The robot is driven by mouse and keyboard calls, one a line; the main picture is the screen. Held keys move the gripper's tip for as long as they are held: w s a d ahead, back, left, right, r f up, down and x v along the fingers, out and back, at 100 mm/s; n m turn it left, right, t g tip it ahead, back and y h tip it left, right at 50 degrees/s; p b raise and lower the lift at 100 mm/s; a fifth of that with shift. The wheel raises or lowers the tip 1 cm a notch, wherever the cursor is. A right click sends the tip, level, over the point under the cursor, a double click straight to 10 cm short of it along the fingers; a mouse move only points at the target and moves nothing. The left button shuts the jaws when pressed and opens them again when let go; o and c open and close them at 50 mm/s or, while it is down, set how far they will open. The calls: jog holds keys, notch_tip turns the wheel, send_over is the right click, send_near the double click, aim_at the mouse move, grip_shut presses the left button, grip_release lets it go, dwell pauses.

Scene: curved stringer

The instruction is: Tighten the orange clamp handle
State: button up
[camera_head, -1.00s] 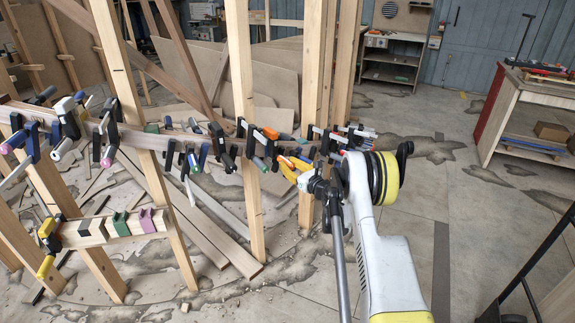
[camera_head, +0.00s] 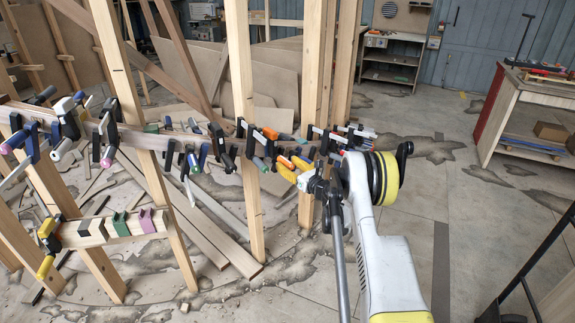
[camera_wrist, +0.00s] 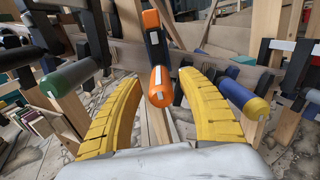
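The orange clamp handle (camera_wrist: 160,88) points toward the wrist camera, in the gap between my two yellow fingers. Its dark bar runs up to an orange clamp head (camera_wrist: 151,19). My gripper (camera_wrist: 161,82) is open, with one finger on each side of the handle and visible space on both sides. I cannot tell how deep the handle sits between the fingertips. In the head view, my gripper (camera_head: 285,165) is at the row of clamps, just right of the middle upright post. An orange clamp part (camera_head: 270,133) shows there above it; the handle's end is hard to make out.
A green handle (camera_wrist: 68,77) is left of my fingers, and a blue one with a yellow end (camera_wrist: 243,98) is right. Other clamps crowd the curved stringer. Wooden posts (camera_head: 246,120) stand close by. Open floor (camera_head: 490,220) lies to the right.

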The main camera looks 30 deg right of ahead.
jog(key=s+d, duration=0.2)
jog(key=s, duration=0.9)
jog(key=shift+s, duration=0.4)
jog(key=shift+s, duration=0.1)
jog(key=shift+s+d, duration=0.2)
jog(key=shift+s, duration=0.6)
